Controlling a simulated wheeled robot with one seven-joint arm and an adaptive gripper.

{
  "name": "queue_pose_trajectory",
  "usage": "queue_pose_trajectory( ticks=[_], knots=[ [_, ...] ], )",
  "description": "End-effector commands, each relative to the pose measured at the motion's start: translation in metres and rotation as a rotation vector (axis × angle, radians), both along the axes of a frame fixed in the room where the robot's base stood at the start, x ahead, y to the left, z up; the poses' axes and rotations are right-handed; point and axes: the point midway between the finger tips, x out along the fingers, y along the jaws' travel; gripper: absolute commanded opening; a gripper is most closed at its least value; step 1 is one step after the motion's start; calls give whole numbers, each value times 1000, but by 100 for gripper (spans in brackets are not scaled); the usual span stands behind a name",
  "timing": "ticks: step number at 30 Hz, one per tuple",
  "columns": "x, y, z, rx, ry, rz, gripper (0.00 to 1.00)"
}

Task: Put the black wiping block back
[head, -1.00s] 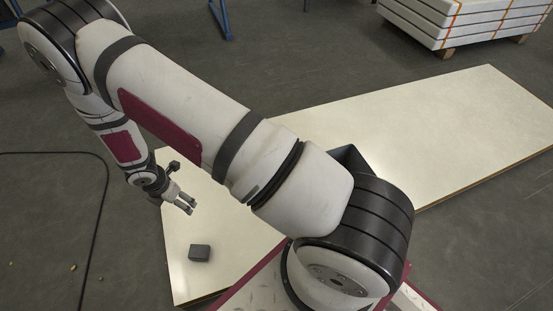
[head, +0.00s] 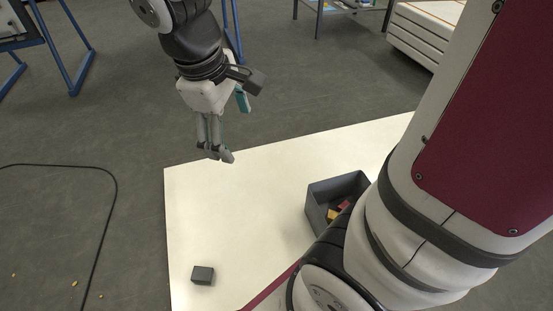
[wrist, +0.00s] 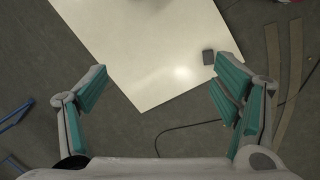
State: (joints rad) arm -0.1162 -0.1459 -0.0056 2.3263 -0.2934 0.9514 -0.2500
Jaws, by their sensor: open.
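The black wiping block (head: 203,275) lies on the white board (head: 240,215) near its front left edge. In the wrist view the block (wrist: 208,57) lies close to the board's edge, just beyond my right finger's tip. My gripper (head: 222,155) is above the back left of the board, fingers pointing down, well apart from the block. In the wrist view my gripper (wrist: 158,80) is open with nothing between its fingers.
A dark grey open bin (head: 318,207) holding several coloured pieces stands on the board, partly hidden by my arm. A black cable (head: 112,215) lies on the floor at left. Blue-legged stands (head: 58,50) and stacked white slabs (head: 415,42) are behind.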

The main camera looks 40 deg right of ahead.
Motion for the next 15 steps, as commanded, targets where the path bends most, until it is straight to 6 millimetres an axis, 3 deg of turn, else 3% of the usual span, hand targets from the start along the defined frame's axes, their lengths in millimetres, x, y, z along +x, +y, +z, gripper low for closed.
queue_pose_trajectory(
  ticks=[3, 9, 15],
  knots=[
    [-48, -2, 22, 50, -23, -147, 82],
    [-126, 6, 39, 142, -33, -369, 82],
    [-180, 18, 41, 218, -29, -516, 82]
  ],
)
